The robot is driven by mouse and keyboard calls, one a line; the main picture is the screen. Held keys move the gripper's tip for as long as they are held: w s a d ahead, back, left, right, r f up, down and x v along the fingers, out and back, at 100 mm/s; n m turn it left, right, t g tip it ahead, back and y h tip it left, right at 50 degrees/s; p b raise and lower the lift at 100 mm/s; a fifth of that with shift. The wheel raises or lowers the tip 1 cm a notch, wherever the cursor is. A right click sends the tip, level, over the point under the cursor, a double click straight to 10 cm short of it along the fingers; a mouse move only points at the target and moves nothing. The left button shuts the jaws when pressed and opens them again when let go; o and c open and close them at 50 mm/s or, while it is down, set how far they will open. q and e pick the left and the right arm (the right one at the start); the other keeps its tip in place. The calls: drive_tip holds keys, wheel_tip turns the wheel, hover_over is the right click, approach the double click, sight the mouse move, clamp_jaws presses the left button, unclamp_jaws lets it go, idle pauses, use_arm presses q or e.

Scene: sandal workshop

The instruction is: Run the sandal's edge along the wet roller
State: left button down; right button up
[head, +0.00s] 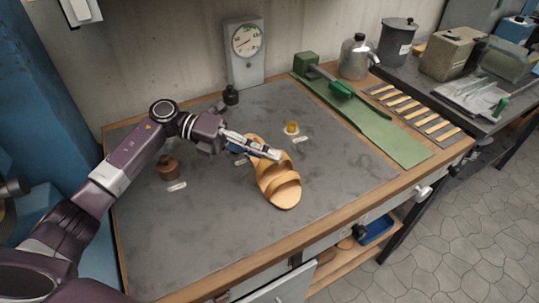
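A tan sandal (285,193) with wide straps lies on the grey work mat, its near end toward the table's front edge. My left gripper (274,154) reaches in from the left, with its fingertips over the sandal's far strap area. I cannot tell whether it touches the sandal or whether its fingers are open or shut. A small blue object (236,147) sits behind my gripper, partly hidden. A small yellow piece (291,127) stands on a pale base beyond the sandal. I cannot tell which item is the wet roller. My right gripper is out of view.
A brown pot (168,168) stands at the left of the grey mat (210,235), and a small black bottle (230,95) at the back. A dial gauge (246,45) stands behind. A green board (395,145) lies right. The front of the mat is clear.

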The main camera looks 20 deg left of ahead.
use_arm(q)
drive_tip(key=shift+w+a, duration=0.15)
drive_tip(key=shift+w+a+b, duration=0.4)
drive_tip(key=shift+w+b, duration=0.05)
drive_tip(key=shift+b, duration=0.15)
drive_tip(key=shift+w+a, duration=0.15)
drive_tip(key=shift+a, duration=0.05)
drive_tip(key=shift+w+a+b, duration=0.3)
drive_tip(key=shift+b, duration=0.3)
drive_tip(key=shift+w+a, duration=0.15)
drive_tip(key=shift+w+a+b, duration=0.1)
drive_tip(key=shift+b, duration=0.2)
drive_tip(key=shift+w+a+b, duration=0.4)
drive_tip(key=shift+a+b, duration=0.05)
drive_tip(key=shift+b, duration=0.1)
idle(1.0)
drive_tip(key=shift+w+a+b, duration=0.25)
drive_tip(key=shift+w+b, duration=0.05)
drive_tip(key=shift+b, duration=0.05)
